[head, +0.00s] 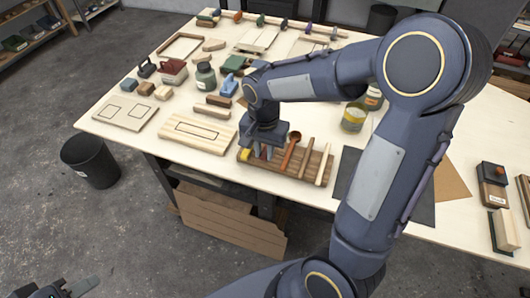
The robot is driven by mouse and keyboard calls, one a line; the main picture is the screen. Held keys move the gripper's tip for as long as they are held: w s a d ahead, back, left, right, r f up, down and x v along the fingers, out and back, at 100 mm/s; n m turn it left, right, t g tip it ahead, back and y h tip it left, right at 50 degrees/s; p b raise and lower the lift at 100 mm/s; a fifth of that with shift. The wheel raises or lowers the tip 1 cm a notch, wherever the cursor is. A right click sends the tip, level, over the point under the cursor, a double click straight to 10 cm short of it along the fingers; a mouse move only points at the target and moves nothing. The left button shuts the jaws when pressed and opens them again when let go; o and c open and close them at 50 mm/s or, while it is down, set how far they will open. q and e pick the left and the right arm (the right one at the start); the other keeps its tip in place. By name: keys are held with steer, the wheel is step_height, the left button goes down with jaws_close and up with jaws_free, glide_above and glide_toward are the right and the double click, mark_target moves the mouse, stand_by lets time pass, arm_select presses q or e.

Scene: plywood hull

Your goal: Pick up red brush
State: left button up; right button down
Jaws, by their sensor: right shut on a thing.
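My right gripper (264,153) points down over the left part of a wooden tray (310,181) at the table's front edge. It is shut on the red brush (267,154), of which only a small reddish part shows between the fingers. The rest of the brush is hidden by the gripper, and I cannot tell whether it still touches the tray. My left gripper (72,290) is at the bottom left corner, away from the table and partly cut off. I cannot tell whether it is open.
In the tray lie a wooden spoon (289,150), light wooden sticks (323,165) and a yellow-ended item (246,155). A routed board (198,133) lies left of the tray, a dark mat (352,170) right of it. A black bin (90,162) stands on the floor.

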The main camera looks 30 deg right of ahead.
steer(key=s+r+b, duration=0.1)
steer(key=s+r, duration=1)
steer(key=s, duration=0.3)
steer(key=shift+b, duration=0.3)
